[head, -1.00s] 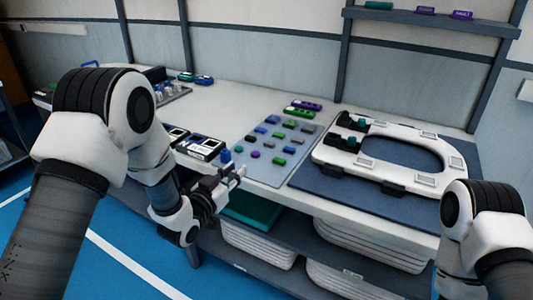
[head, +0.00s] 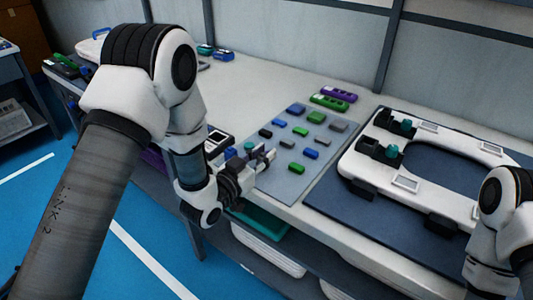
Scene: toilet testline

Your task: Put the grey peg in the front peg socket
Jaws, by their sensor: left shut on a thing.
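My left gripper (head: 267,158) is shut at the left edge of the grey-blue parts mat (head: 290,182). Something small and greyish is between its fingertips, likely the grey peg; the fingers hide most of it. A teal round piece (head: 248,146) shows just behind the gripper. The white ring-shaped seat (head: 372,183) lies on a dark blue mat at the right. Two black blocks on its left end, a near one (head: 372,152) and a far one (head: 383,118), each have a teal piece beside them. I cannot tell which part is the front peg socket. My right gripper is out of view.
Several small green, blue, black and grey blocks stand on the parts mat. A green case (head: 328,102) and a purple case (head: 340,94) lie behind it. A black-and-white device (head: 218,140) is partly hidden by my left arm. White bins (head: 268,250) sit below the tabletop.

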